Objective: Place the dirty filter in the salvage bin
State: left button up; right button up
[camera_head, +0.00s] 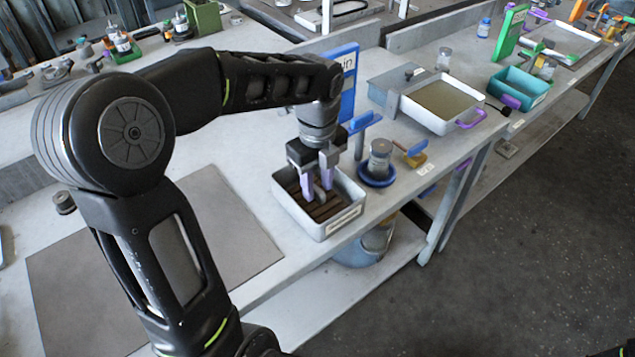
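My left gripper (318,186) reaches down into a white, open-topped bin (341,222) with a pale label on its front wall. Its two purple fingertips are a little apart, with a small grey upright piece between or just in front of them. I cannot tell whether they press on it. A brown, slatted panel (331,209) lies low inside the bin under the fingers; it may be the dirty filter, but the gripper partly hides it. I cannot read the label to confirm that this is the salvage bin. My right gripper is not in view.
A blue sign (348,85) stands behind the gripper. Right of the bin are a blue dish (376,178) holding a metal part and a tan-filled white tray (443,105). A teal bin (519,88) stands farther right. A grey mat (210,225) lies clear at left.

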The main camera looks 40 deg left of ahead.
aim_at(318, 189)
pick_arm(q)
notch_tip(318, 189, up, 12)
jog(key=p, duration=0.2)
dwell(1.0)
